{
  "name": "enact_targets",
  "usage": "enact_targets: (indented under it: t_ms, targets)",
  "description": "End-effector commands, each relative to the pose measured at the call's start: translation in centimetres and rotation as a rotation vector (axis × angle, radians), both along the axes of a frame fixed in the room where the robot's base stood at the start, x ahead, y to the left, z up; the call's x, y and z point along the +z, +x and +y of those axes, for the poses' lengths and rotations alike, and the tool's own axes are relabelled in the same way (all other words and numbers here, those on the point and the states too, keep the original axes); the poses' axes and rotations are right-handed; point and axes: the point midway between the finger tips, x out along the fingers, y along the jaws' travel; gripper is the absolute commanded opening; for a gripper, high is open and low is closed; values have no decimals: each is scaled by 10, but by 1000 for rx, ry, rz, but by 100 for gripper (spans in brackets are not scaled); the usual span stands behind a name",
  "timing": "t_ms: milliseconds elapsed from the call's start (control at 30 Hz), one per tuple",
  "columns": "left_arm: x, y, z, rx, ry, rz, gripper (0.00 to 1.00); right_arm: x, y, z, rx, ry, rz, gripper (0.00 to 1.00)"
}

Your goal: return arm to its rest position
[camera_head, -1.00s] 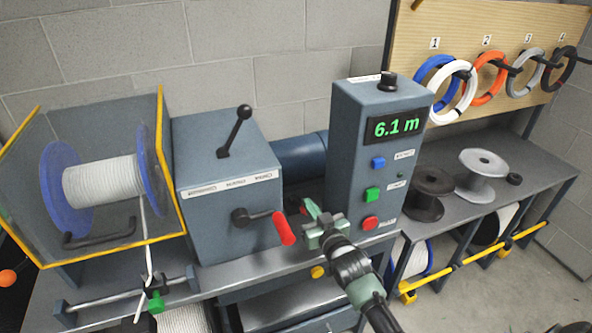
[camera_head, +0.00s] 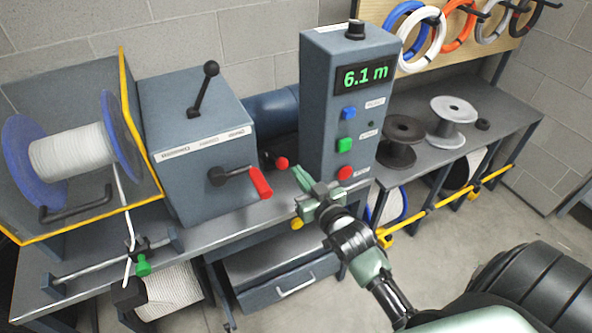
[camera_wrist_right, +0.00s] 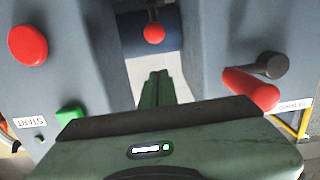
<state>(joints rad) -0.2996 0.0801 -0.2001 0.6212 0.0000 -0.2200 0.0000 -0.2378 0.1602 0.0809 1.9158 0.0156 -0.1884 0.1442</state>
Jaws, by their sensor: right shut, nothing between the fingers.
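My right gripper (camera_head: 304,183) is shut and empty. In the head view it is in front of the gap between the machine housing and the control box (camera_head: 345,105), apart from both as far as I can tell. Its shut fingers also show in the right wrist view (camera_wrist_right: 157,90), pointing into the gap. The red crank handle (camera_head: 260,182) is left of it, and in the wrist view it is to the right (camera_wrist_right: 250,90). A red knob (camera_head: 281,163) is just beyond the fingertips. My left gripper is not in view.
The control box display reads 6.1 m, with blue, green and red buttons (camera_head: 344,173). A spool of white line (camera_head: 72,152) sits behind a yellow-edged guard at left. A drawer (camera_head: 290,285) is below the bench. Empty reels (camera_head: 452,116) stand on the right shelf, above a yellow rail (camera_head: 440,205).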

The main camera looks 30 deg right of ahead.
Motion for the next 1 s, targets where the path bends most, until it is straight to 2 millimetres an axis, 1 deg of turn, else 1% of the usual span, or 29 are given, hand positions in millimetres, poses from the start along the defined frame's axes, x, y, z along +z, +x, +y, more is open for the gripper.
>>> enact_targets:
  t_ms: [467,567,600,667,767,800,867,900,1000]
  targets:
    - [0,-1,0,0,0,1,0,0,0,0,0,0,2,0]
    - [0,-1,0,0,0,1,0,-7,-5,5,4,-1,43,0]
    - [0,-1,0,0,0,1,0,-13,-10,9,6,-1,80,0]
    - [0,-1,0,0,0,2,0,-25,-21,17,12,-5,160,0]
    - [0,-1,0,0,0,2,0,-52,-53,35,30,-14,343,0]
    - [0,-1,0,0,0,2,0,-62,-70,43,39,-20,425,0]
    - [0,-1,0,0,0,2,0,-75,-96,53,53,-29,542,0]
    - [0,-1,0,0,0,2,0,-82,-112,60,62,-34,611,0]
    - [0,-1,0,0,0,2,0,-94,-149,70,82,-47,756,0]
